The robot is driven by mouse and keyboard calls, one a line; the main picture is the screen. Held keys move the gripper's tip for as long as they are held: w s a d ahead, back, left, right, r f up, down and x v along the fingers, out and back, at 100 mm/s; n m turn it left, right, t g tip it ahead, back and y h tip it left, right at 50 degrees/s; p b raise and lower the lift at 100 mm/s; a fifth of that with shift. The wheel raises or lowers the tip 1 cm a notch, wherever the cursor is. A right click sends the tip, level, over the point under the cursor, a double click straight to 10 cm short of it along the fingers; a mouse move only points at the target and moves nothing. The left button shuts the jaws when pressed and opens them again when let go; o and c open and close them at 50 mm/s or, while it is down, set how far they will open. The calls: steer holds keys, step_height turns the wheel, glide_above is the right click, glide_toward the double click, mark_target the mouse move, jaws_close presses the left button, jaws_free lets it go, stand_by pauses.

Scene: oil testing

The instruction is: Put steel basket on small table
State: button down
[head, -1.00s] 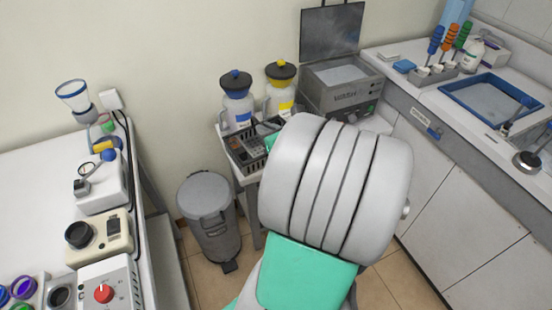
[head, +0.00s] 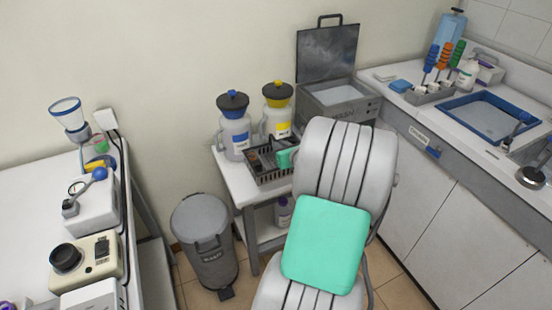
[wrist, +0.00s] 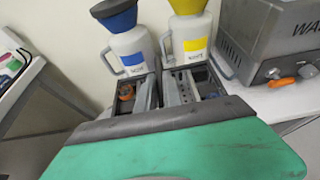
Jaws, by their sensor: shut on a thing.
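The steel basket (head: 272,178) is a dark mesh tray at the small table (head: 233,178), over its white top, in front of two jugs. My gripper (head: 267,158) reaches into the basket from the right and is shut on it. In the wrist view my gripper's fingers (wrist: 163,92) are close together, with parts of the basket (wrist: 208,82) on both sides. My green gripper body hides the near side of the basket in that view. I cannot tell if the basket's underside touches the table.
A blue-lidded jug (head: 234,130) and a yellow-lidded jug (head: 278,115) stand behind the basket. A grey washer (head: 340,103) with raised lid is to the right. A grey bin (head: 203,240) stands left of the table. A bottle (head: 284,212) is on the lower shelf.

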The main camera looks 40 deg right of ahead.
mark_target(270, 145)
steer(key=w+f, duration=0.1)
steer(key=f, duration=0.1)
steer(key=w+d+f, duration=0.1)
steer(key=w+f, duration=0.1)
steer(key=shift+w+d, duration=0.1)
steer(key=shift+w+f+b, duration=0.1)
steer(key=shift+f+b, duration=0.25)
steer(key=shift+f, duration=1.4)
steer(key=c, duration=1.5)
jaws_free()
steer(key=v, duration=1.2)
steer(key=shift+p, duration=0.45)
